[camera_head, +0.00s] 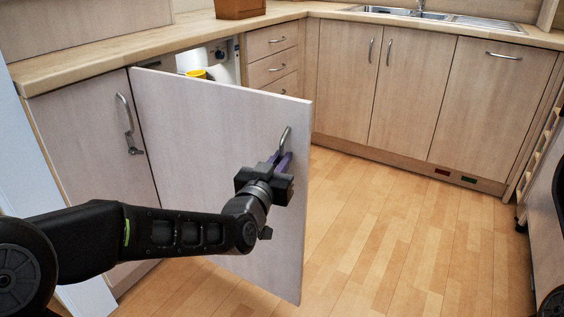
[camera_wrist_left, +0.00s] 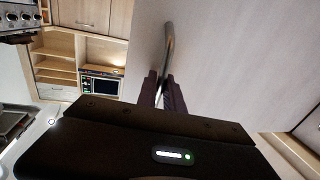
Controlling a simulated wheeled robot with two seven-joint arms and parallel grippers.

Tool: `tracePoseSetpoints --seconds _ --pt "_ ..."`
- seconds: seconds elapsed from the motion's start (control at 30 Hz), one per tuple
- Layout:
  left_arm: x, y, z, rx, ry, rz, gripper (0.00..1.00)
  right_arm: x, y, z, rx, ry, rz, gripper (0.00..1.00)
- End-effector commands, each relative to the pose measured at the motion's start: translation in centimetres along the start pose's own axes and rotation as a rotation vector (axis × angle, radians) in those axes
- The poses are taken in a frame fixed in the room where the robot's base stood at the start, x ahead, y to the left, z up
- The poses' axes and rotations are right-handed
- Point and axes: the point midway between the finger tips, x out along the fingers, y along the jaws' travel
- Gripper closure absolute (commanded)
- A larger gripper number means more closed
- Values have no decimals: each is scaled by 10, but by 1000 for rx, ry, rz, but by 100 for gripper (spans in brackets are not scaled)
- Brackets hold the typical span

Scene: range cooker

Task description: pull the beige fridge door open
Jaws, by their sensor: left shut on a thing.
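The beige fridge door (camera_head: 215,125) stands partly open in the head view, swung out from the counter front over the floor. Its metal handle (camera_head: 286,138) is near the door's free edge. My left gripper (camera_head: 282,160) is shut on this handle, with its purple fingers around the lower part. In the left wrist view the fingers (camera_wrist_left: 161,92) close on the curved handle (camera_wrist_left: 168,45), and the door panel (camera_wrist_left: 235,50) fills the right side. My right gripper is not in view.
Behind the door an opening shows white items and a yellow item (camera_head: 196,74). A closed cabinet door (camera_head: 85,140) with its own handles is at the left. Drawers (camera_head: 272,68) and a sink counter (camera_head: 440,20) stand behind. The wooden floor (camera_head: 400,230) to the right is clear.

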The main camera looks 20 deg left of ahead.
Motion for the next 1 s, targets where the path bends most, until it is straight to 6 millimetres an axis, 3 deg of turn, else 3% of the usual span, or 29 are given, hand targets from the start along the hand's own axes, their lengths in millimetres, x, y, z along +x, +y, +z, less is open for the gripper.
tracePoseSetpoints --seconds 0.43,0.47,0.7,1.0 --pt "0 1 -1 -1 2 4 100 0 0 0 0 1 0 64" --pt "0 1 -1 -1 2 4 88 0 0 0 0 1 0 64" --pt "0 1 -1 0 2 2 68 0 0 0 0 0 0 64" --pt "-1 0 -1 0 1 2 67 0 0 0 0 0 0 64"
